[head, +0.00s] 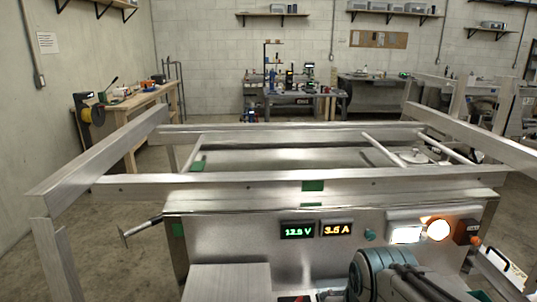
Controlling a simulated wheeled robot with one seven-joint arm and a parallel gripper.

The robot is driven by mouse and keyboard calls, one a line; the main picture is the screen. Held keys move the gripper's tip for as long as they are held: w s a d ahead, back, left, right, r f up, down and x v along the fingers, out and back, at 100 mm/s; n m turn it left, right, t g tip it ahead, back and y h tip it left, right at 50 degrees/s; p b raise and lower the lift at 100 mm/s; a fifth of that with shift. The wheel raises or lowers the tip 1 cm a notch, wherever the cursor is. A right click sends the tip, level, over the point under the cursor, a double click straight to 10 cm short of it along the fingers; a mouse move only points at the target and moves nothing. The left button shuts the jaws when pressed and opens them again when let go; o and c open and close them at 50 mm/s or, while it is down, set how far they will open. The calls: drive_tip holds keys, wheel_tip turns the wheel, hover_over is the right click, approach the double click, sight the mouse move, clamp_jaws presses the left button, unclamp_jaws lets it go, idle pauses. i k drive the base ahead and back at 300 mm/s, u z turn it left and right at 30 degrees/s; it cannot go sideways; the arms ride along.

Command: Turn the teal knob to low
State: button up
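A small teal knob (370,235) sits on the front face of the metal trailer panel (240,240), right of two lit displays. Its pointer and any low marking are too small to read. The green display (297,230) seems to read 12.8 V, and the amber display (337,229) seems to read 3.5 A. Part of my arm shows below the knob at the bottom of the picture, apart from it in the image. My gripper's fingers cannot be made out.
Right of the knob are a lit white panel (406,234), a glowing orange lamp (438,230) and a dark brown box (467,232). Aluminium rails (250,184) frame the trailer above the panel. A T-shaped handle (140,228) sticks out at left. Workbenches stand farther back.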

sight(370, 235)
drive_tip(key=u, duration=0.2)
drive_tip(key=k, duration=0.35)
drive_tip(key=z, duration=0.65)
drive_tip(key=i, duration=0.5)
drive_tip(key=u, duration=1.85)
drive_tip(key=k, duration=0.8)
drive_tip(key=z, duration=1.35)
